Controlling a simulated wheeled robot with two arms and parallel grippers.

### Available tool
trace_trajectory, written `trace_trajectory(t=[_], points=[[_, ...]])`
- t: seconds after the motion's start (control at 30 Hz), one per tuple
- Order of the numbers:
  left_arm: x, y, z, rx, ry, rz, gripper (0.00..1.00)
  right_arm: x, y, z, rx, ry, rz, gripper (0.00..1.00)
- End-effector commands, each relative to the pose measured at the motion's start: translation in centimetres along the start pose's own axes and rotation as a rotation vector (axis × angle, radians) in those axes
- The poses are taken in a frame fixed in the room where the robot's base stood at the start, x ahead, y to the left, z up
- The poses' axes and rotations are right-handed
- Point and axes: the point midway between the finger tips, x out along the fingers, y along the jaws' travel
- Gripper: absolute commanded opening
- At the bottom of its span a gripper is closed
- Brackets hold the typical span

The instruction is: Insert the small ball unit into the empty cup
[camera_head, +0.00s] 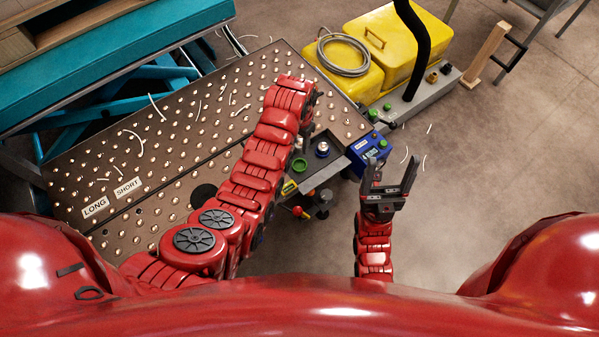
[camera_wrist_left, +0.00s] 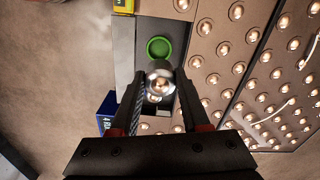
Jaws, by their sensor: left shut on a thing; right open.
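My left gripper (camera_wrist_left: 160,92) is shut on a silver ball unit (camera_wrist_left: 160,76), held between its fingertips in the left wrist view. A green ring-shaped cup (camera_wrist_left: 158,48) lies just beyond the ball in that view; the cup also shows in the head view (camera_head: 300,164). In the head view my left arm hides most of its gripper. A round silver unit (camera_head: 322,149) shows beside the green cup there; I cannot tell if it is the held one. A dark round opening (camera_head: 203,193) is in the ball table (camera_head: 160,165). My right gripper (camera_head: 390,178) is open and empty.
A blue box (camera_head: 369,150) stands right of the dark tray (camera_head: 318,166). Yellow cases (camera_head: 392,45) with a coiled hose are at the back. Floor at right is mostly clear.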

Motion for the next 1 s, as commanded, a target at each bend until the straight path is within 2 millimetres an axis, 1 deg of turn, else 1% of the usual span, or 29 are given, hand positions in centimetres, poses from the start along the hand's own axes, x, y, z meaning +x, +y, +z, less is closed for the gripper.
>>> trace_trajectory(t=[0.03, 0.17, 0.3, 0.4, 0.57, 0.8, 1.0], points=[[0.8, 0.1, 0.1, 0.009, 0.0, 0.001, 0.0, -0.4, 0.0, 0.1, 0.0, 0.001, 0.0, 0.76], [2.4, 0.2, 0.2, 0.015, -0.001, 0.002, 0.0, -0.6, 0.0, 0.1, 0.0, 0.0, 0.0, 0.76], [4.9, 0.2, 0.2, 0.014, -0.002, 0.003, 0.0, -1.0, -0.1, 0.2, 0.0, 0.0, 0.0, 0.76], [6.2, 0.2, 0.2, 0.014, -0.001, 0.002, 0.0, -1.2, -0.1, 0.2, 0.0, 0.0, 0.0, 0.76], [7.3, 0.1, 0.1, 0.013, 0.002, 0.001, 0.0, -1.4, -0.1, 0.2, 0.0, 0.0, 0.0, 0.76], [10.3, 0.2, 0.2, 0.012, -0.002, 0.002, 0.0, -2.1, -0.1, 0.4, 0.0, 0.0, 0.0, 0.76], [10.4, 0.1, 0.1, 0.012, 0.004, 0.0, 0.0, -2.1, -0.1, 0.3, 0.0, 0.0, 0.0, 0.76]])
